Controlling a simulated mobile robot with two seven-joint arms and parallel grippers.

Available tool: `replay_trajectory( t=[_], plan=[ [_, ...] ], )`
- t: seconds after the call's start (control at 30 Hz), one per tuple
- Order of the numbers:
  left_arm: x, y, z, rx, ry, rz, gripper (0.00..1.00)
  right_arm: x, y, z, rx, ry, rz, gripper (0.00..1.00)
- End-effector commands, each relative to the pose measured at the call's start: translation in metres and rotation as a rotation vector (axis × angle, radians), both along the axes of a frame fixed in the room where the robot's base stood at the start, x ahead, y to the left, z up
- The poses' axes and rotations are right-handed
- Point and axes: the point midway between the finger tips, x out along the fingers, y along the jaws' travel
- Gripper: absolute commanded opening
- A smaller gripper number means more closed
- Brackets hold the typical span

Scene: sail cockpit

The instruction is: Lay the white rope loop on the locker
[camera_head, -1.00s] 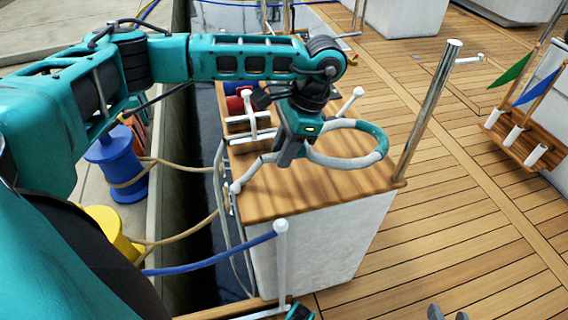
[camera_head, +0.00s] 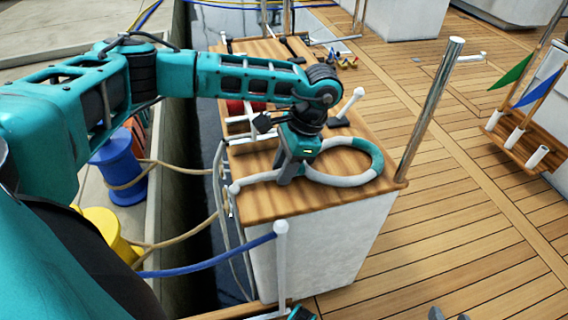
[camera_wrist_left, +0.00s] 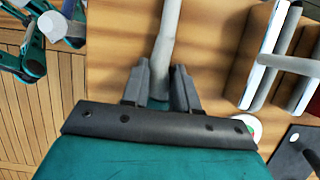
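The white rope loop (camera_head: 372,152), pale with a teal section, lies about flat on the wooden top of the locker (camera_head: 262,206), near its right end. The locker has a white front. My left gripper (camera_head: 290,178) points down at the loop's left side. In the left wrist view the rope (camera_wrist_left: 168,40) runs between the two fingers (camera_wrist_left: 162,92), which press close on both sides. Part of the loop is hidden behind the gripper.
A steel post (camera_head: 430,108) stands at the locker's right corner. White cleat-like fittings (camera_head: 350,103) stand on the top behind the loop. A white post with a blue rope (camera_head: 215,262) is in front. Open deck (camera_head: 480,210) lies to the right.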

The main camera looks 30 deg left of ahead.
Motion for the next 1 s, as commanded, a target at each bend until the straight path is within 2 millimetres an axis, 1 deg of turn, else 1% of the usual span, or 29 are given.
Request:
replay_trajectory(
  t=[0.03,0.27,0.5,0.63,0.7,0.8,1.0],
  plan=[
    [0.000,0.000,-0.001,-0.001,-0.001,0.000,0.33,-0.001,0.000,-0.001,-0.001,0.002,0.000,0.43],
    [-0.001,-0.001,-0.001,-0.001,0.001,-0.002,0.54,-0.002,0.000,-0.002,-0.001,0.006,0.000,0.43],
    [-0.001,-0.001,-0.001,-0.002,0.003,-0.002,0.54,-0.002,-0.001,-0.002,-0.001,0.006,-0.001,0.43],
    [-0.001,-0.001,0.004,-0.004,0.002,-0.003,0.54,-0.002,-0.001,-0.002,-0.001,0.006,-0.001,0.43],
    [-0.001,-0.001,0.011,-0.003,0.001,-0.002,0.54,-0.002,-0.001,-0.002,-0.001,0.006,-0.001,0.43],
    [0.006,-0.006,0.037,-0.002,-0.003,-0.002,0.54,-0.001,-0.001,0.006,-0.002,0.004,-0.003,0.43],
    [0.019,-0.016,0.081,-0.002,-0.003,-0.001,0.54,0.001,-0.005,0.016,-0.006,-0.012,-0.011,0.43]
  ],
)
